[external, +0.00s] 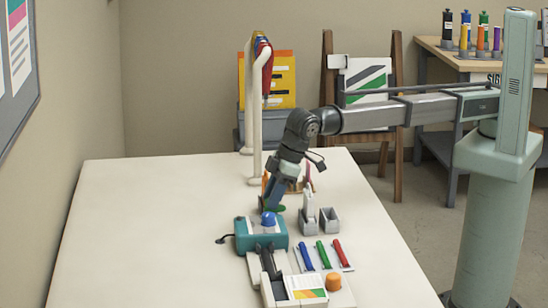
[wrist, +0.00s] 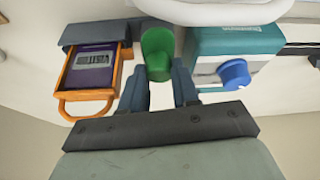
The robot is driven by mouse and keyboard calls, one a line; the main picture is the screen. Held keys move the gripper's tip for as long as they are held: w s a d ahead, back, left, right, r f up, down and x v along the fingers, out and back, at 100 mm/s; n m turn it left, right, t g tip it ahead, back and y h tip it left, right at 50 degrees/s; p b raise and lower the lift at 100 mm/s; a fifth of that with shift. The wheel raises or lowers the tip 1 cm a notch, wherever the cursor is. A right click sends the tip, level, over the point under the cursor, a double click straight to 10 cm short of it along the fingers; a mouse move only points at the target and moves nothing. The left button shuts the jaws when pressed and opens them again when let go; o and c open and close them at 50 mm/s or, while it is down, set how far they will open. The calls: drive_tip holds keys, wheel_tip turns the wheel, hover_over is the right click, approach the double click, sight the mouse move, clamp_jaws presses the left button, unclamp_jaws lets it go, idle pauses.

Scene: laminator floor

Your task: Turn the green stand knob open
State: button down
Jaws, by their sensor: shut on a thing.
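The green stand knob (wrist: 158,62) stands between the two fingertips of my gripper (wrist: 160,76) in the wrist view. My gripper is shut on it, one finger on each side. In the external view my gripper (external: 274,194) points down, and only a small green part (external: 274,207) shows at its tips. Most of the knob is hidden there by the fingers. I cannot tell from these frames how far the knob is turned.
A teal box (external: 245,240) with a blue knob (wrist: 233,74) stands close beside the green knob. An orange tray (wrist: 70,101) with a purple card is on the other side. A white post (external: 257,120) rises behind. Colored pens (external: 324,254) lie in front. The table's left side is clear.

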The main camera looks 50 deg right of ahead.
idle(0.3)
drive_tip(key=c, duration=0.8)
unclamp_jaws()
drive_tip(key=shift+c, duration=0.2)
drive_tip(key=v, duration=1.4)
drive_tip(key=shift+a, duration=0.1)
